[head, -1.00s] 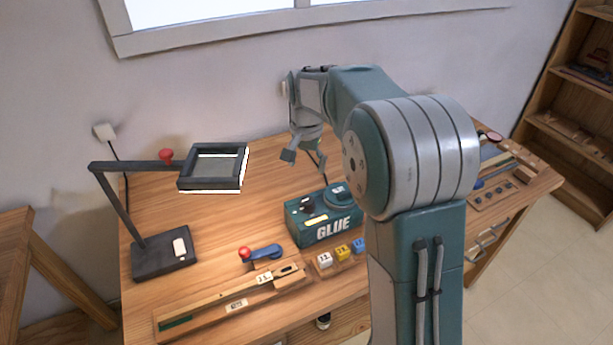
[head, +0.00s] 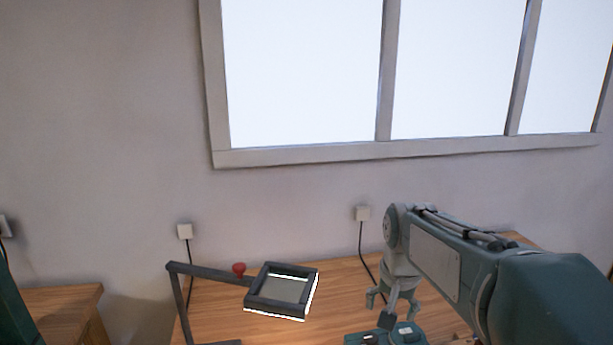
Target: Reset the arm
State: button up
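My gripper (head: 393,308) hangs with its fingers pointing down at the lower right of the head view. Its fingers are spread apart and I see nothing between them. It is over the workbench (head: 225,292), just above or behind the teal glue box (head: 357,340). Only the top of that box shows at the bottom edge. I cannot tell whether the fingers touch it. My arm reaches in from the lower right corner.
A dark lamp with a square frame head (head: 282,268) and a red knob (head: 239,269) stands left of my gripper. A wall and a bright window (head: 305,70) are behind the bench. Another wooden piece of furniture (head: 62,305) is at the lower left.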

jog(key=s+n+t, duration=0.3)
jog(key=s+n, duration=0.1)
jog(key=s, duration=1.5)
jog(key=shift+f+t, duration=0.3)
jog(key=shift+f, duration=0.05)
